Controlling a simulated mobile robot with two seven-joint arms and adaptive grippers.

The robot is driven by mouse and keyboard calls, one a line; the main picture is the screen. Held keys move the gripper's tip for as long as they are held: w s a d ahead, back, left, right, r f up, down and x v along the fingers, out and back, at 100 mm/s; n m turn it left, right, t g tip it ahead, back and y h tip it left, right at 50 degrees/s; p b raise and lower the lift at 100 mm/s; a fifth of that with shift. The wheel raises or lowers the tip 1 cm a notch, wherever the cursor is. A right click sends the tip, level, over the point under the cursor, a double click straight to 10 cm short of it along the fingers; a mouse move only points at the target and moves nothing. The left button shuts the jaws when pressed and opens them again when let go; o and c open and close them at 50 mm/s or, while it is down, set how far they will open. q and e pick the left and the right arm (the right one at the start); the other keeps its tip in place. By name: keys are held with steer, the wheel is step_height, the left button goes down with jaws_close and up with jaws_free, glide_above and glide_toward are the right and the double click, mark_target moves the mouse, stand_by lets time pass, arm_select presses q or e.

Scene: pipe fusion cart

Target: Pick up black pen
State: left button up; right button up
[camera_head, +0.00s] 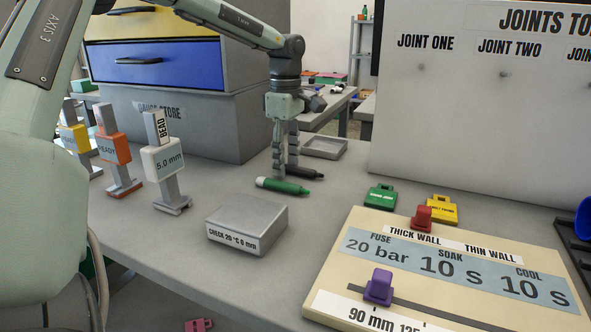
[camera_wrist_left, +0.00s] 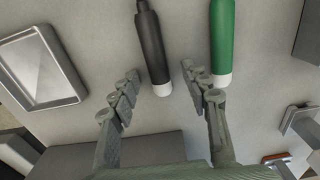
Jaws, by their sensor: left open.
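The black pen (camera_head: 305,172) lies on the grey table, just behind the green pen (camera_head: 282,186). In the left wrist view the black pen (camera_wrist_left: 152,48) points down between the two fingers, its light tip nearest the gripper. The green pen (camera_wrist_left: 222,45) lies alongside it, to the right, its white end close to the right finger. My left gripper (camera_head: 285,165) is open and points down at the pens. In the wrist view its fingers (camera_wrist_left: 158,88) are apart with nothing gripped between them. My right gripper is not in view.
A grey block (camera_head: 247,222) stands in front of the pens, and a shallow grey tray (camera_head: 324,147) lies behind them. The settings board (camera_head: 335,270) is at the front right, with green (camera_head: 380,197) and yellow (camera_head: 442,209) tags behind it. Labelled gauges (camera_head: 163,160) stand at left.

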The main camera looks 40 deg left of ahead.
arm_select(q)
steer(key=shift+f, duration=0.1)
steer(key=shift+c, duration=0.4)
steer(key=c, duration=1)
steer(key=shift+o, duration=0.2)
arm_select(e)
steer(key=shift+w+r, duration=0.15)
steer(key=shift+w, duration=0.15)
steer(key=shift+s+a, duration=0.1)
arm_select(q)
steer(key=shift+r, duration=0.45)
steer(key=r, duration=0.3)
steer(key=shift+s+a+r, duration=0.1)
steer(key=shift+s+r, duration=0.15)
steer(key=shift+r, duration=0.1)
steer(key=s+a+r+b, duration=0.1)
steer(key=s+a+r, duration=0.2)
steer(key=s+r, duration=0.3)
steer(key=s, duration=0.4)
steer(key=shift+s+a+r, duration=0.25)
steer(key=shift+r, duration=0.05)
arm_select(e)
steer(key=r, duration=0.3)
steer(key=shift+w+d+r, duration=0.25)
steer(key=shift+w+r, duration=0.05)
